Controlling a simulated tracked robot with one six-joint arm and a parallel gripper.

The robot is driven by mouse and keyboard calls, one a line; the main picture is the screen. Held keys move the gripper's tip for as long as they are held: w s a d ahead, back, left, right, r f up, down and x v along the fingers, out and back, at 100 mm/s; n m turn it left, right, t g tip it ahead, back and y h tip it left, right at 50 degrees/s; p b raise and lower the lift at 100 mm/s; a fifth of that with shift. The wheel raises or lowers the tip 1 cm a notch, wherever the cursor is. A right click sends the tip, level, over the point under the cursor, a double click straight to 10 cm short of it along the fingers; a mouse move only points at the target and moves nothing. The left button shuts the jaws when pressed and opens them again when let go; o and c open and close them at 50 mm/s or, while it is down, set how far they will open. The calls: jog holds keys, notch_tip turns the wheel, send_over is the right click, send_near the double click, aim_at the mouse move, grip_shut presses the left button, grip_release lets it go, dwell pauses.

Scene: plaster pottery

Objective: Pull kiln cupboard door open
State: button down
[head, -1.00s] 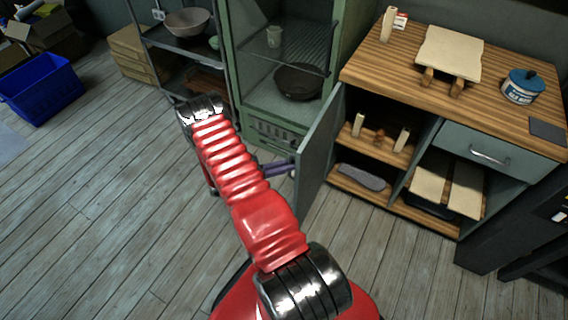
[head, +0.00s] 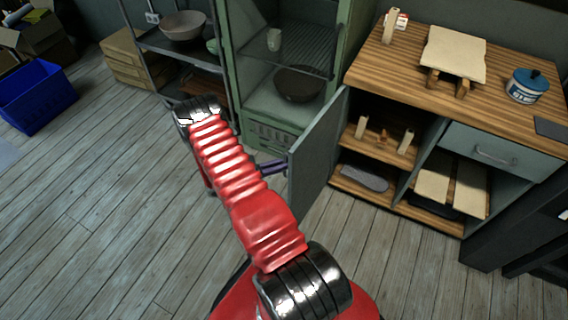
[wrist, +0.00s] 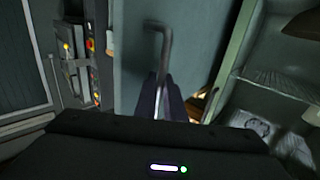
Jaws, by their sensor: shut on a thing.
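The grey-green cupboard door (head: 318,150) stands ajar, swung out from the left side of the wooden-topped cupboard (head: 400,75). In the wrist view the door (wrist: 200,50) fills the middle, with a bent metal bar handle (wrist: 165,45) on it. My gripper (wrist: 162,98) is shut on the lower part of this handle; the exact contact is dark. In the head view my gripper's purple fingers (head: 272,167) show beside the door's near edge, and my red arm hides the rest of the gripper.
Right of the door, open shelves hold small pieces and a grey slab (head: 364,178). A green cabinet (head: 228,100) with a dark bowl (head: 298,84) stands behind. A blue crate (head: 38,95) is far left. The plank floor (head: 110,220) is clear at left.

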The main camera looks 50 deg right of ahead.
jog(key=c, duration=1.8)
grip_release()
jog(key=shift+a, duration=0.15)
jog(key=shift+c, duration=0.2)
jog(key=shift+w+a, duration=0.1)
jog(key=shift+w, duration=0.05)
jog(key=v, duration=1.3)
jog(key=shift+w+a, duration=0.2)
jog(key=shift+a, duration=0.05)
jog(key=shift+f, duration=0.15)
